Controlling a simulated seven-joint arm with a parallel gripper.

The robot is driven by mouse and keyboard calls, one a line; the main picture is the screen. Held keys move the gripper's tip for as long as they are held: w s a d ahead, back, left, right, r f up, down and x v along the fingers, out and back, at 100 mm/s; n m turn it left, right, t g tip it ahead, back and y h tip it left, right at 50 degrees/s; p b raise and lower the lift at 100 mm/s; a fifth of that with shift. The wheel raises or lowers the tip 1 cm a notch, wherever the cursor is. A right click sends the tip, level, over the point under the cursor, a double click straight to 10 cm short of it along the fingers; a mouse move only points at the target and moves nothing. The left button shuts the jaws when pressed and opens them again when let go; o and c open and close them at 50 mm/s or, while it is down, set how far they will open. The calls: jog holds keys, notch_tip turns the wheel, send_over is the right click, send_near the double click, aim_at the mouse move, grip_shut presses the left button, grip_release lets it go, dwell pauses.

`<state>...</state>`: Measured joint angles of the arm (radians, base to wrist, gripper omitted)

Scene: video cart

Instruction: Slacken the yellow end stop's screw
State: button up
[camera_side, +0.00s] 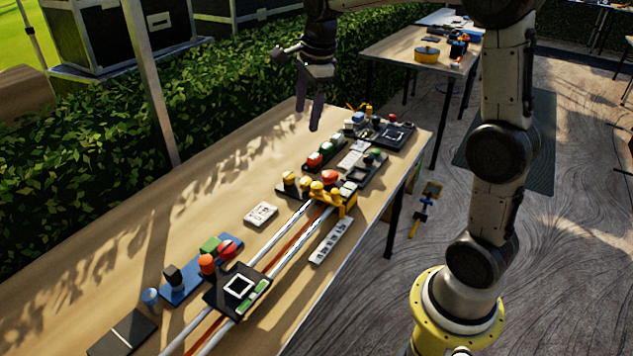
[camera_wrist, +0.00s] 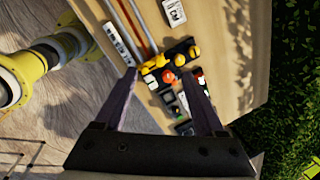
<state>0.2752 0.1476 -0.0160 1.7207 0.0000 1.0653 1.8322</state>
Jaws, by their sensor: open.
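The yellow end stop (camera_side: 345,203) sits across the far end of two pale rails on the wooden table in the side view. Yellow rounded knobs stand on and beside it; which one is its screw I cannot tell. In the wrist view the yellow end stop (camera_wrist: 152,66) shows at the rail ends, between and beyond my fingers. My gripper (camera_side: 309,117) is open and empty, pointing down, well above the table and behind the end stop. In the wrist view my gripper (camera_wrist: 160,74) has its two fingers spread wide.
A black carriage (camera_side: 222,294) sits on the near part of the rails (camera_side: 275,238). A blue base (camera_side: 180,292) with coloured knobs lies left of it. Several dark knob panels (camera_side: 392,136) crowd the far end. A white card (camera_side: 260,215) lies left of the rails. The table's left side is clear.

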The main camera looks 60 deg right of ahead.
jog(key=w+d+f+m+g, duration=0.1)
jog(key=w+d+f+m, duration=0.15)
jog(key=d+f, duration=0.3)
jog(key=g, duration=0.1)
send_near(317, 185)
jog(key=shift+y, duration=0.4)
jog(key=f, duration=0.8)
jog(key=shift+w+d+f, duration=0.15)
jog(key=shift+d+f, duration=0.15)
jog(key=shift+f, duration=0.1)
grip_shut()
